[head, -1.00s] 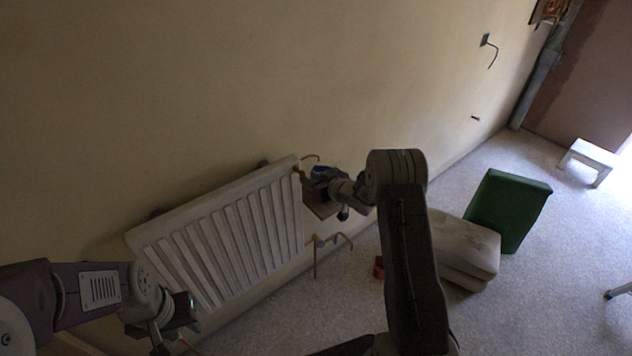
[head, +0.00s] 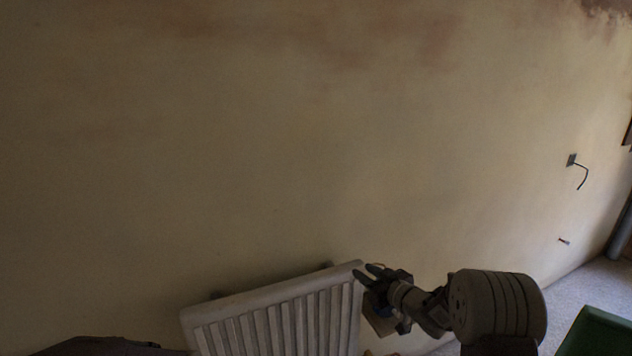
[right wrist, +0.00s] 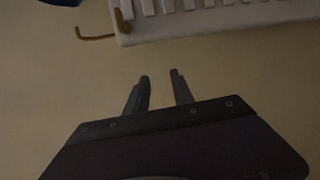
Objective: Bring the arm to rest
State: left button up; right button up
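My right gripper (head: 370,273) is just beyond the right end of the white radiator (head: 275,322) in the head view, its fingers pointing up and left. In the right wrist view the two fingers of my right gripper (right wrist: 159,76) stand apart with nothing between them. The ribbed radiator (right wrist: 220,14) lies past the fingertips there, with a visible gap. My left gripper is out of view.
The plastered wall (head: 250,140) fills most of the head view. A cable (head: 583,178) hangs from it at the right. A green object (head: 597,335) stands on the pale floor (head: 590,288) at lower right. A brass-coloured pipe (right wrist: 95,36) sits by the radiator's corner.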

jog(key=s+a+r+m+h, duration=0.2)
jog(key=s+r+h, duration=0.15)
jog(key=s, duration=0.25)
jog(key=s+f+m+g, duration=0.1)
jog(key=s+f+g, duration=0.3)
jog(key=s, duration=0.5)
jog(key=s+d+f+m+g+h, duration=0.1)
jog(key=s+f+g, duration=0.3)
jog(key=s, duration=0.5)
jog(key=s+d+f+m+g+h, duration=0.1)
jog(key=s+f+g, duration=0.3)
jog(key=s, duration=0.5)
jog(key=shift+s+d+f+m, duration=0.25)
jog(key=shift+s+m, duration=0.05)
jog(key=shift+s, duration=0.05)
jog(key=shift+w, duration=0.1)
